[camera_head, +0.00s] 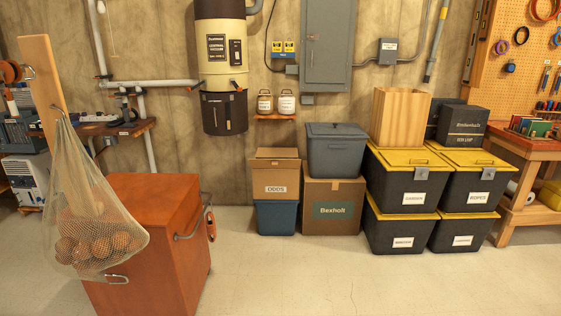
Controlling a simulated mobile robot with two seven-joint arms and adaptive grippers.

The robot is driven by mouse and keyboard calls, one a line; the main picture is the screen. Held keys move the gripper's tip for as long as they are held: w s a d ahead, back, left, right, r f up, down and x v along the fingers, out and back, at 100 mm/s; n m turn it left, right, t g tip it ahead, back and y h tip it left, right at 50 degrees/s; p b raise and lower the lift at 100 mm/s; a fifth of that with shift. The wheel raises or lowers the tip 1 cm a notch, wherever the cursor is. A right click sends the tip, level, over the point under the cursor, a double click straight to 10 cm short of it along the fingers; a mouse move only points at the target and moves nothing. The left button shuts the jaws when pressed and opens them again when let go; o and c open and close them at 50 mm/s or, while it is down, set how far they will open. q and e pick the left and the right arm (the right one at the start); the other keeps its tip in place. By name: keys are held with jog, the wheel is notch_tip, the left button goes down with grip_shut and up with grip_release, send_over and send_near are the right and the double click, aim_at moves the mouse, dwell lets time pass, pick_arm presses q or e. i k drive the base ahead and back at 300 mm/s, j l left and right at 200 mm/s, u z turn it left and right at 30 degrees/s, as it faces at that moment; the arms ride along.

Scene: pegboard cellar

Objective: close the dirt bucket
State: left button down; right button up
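A cream and dark wall-mounted vacuum unit (221,45) hangs on the concrete wall, left of centre. Its black dirt bucket (224,114) is directly below the cream body. The bucket's top edge looks slightly uneven against the body, with a small dark latch with a reddish tip (239,87) at its right side. Whether the bucket is sealed or a gap remains is too small to tell. Neither of my grippers is in view.
A reddish-brown cabinet (160,235) with a net of balls (95,225) beside it stands at front left. Cardboard boxes (334,205) and yellow-lidded bins (403,190) stand along the wall at right. The floor (300,275) in the middle is clear.

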aim_at(223, 113)
jog(key=i, duration=3)
